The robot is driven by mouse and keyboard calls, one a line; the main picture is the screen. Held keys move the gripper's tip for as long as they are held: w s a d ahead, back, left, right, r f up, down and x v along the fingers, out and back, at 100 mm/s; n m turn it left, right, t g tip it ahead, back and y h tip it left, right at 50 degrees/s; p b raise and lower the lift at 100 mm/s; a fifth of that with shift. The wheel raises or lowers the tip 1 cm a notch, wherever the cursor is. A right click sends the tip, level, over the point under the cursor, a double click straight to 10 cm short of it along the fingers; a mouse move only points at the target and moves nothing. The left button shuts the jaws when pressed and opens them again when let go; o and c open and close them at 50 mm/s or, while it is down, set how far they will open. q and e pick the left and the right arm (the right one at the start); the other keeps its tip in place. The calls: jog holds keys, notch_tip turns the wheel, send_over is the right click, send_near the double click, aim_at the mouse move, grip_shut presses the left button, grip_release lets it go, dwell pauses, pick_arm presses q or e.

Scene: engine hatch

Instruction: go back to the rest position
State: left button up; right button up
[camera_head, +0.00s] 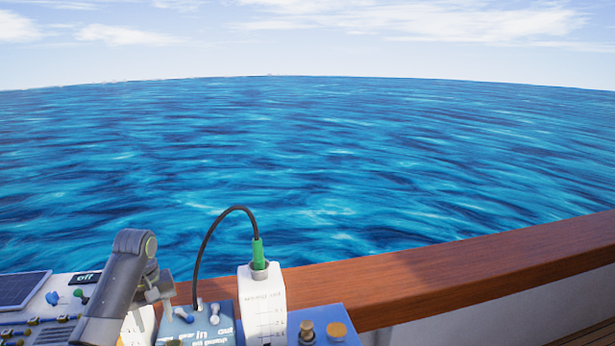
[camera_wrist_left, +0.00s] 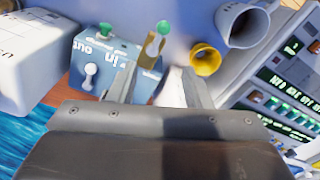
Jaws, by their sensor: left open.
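My left arm comes in at the lower left of the head view, and its gripper (camera_head: 156,286) is beside the blue box with the "in" and "out" labels (camera_head: 215,326). In the left wrist view the two fingers of the left gripper (camera_wrist_left: 158,80) are apart, with nothing held between them. The blue box also shows there, turned over in the picture (camera_wrist_left: 92,68), left of the fingers, with a white lever. My right gripper is in neither view.
A white box (camera_head: 262,310) with a green plug and black cable stands beside the blue box. A white panel (camera_head: 50,300) is at left. A wooden rail (camera_head: 450,268) runs behind.

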pick_arm(q)
jog(key=s+d+f+m+t, duration=0.15)
jog(key=s+f+m, duration=0.25)
jog(key=s+f, duration=1.15)
jog(key=s+d+r+m+t+y, duration=0.1)
jog(key=s, duration=1.1)
jog(key=s+d+r+m+t+y, duration=0.1)
jog(key=s+d, duration=0.1)
jog(key=s, duration=1)
notch_tip(320, 180, down, 27)
jog(key=a+g+b, duration=0.1)
jog(key=a+b, duration=0.1)
jog(key=b, duration=0.2)
jog(key=s+f+b, duration=0.1)
jog(key=s+f, duration=0.6)
jog(key=f, duration=0.3)
jog(key=s+d+f+g+h+b, duration=0.1)
jog(key=s+f, duration=0.7)
jog(key=f, duration=0.2)
jog(key=shift+d+b, duration=0.25)
jog(key=shift+b, duration=0.1)
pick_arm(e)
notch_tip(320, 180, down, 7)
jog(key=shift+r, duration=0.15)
